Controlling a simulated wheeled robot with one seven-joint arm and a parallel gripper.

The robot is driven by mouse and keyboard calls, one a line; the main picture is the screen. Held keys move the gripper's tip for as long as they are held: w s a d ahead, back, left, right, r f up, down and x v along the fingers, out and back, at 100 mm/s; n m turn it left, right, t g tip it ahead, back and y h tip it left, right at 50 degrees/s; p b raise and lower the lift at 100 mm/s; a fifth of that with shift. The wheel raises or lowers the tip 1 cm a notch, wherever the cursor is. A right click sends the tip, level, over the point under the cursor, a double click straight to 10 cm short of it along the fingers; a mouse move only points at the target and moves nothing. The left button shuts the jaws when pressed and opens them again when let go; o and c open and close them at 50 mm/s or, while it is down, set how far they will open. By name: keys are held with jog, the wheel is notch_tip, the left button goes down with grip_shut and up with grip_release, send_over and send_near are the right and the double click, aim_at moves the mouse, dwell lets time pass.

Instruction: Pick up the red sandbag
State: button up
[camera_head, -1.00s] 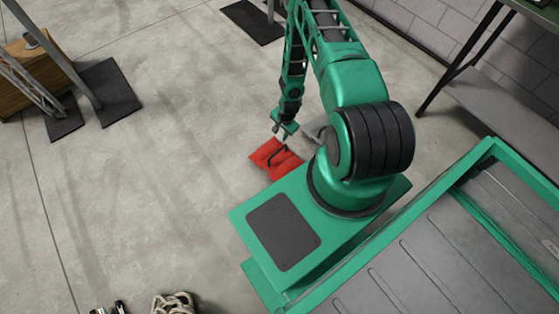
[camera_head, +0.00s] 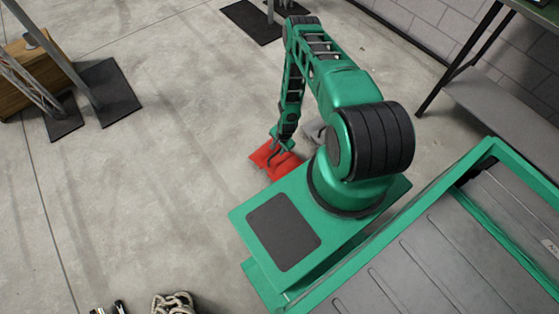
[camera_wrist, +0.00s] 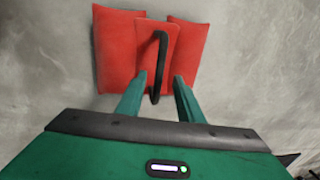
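The red sandbag (camera_head: 268,158) lies on the concrete floor just beyond my green base in the head view. In the wrist view the red sandbag (camera_wrist: 119,50) shows two padded halves, a middle strip and a black loop handle (camera_wrist: 160,65). My gripper (camera_head: 274,147) is low over the sandbag, pointing down. In the wrist view the two green fingers of my gripper (camera_wrist: 158,88) are apart, with the handle between them. I see a gap between each finger and the handle. Whether the fingertips touch the sandbag I cannot tell.
A grey object (camera_head: 314,130), partly hidden by my arm, lies right beside the sandbag. A coil of rope (camera_head: 173,304) lies at the bottom edge. The floor left of the sandbag is clear.

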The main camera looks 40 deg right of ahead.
aim_at(278, 152)
jog(key=shift+w+f, duration=0.15)
jog(key=shift+f, duration=0.6)
jog(key=shift+w+f, duration=0.15)
jog(key=shift+f, duration=0.6)
grip_shut()
jog(key=shift+w, duration=0.1)
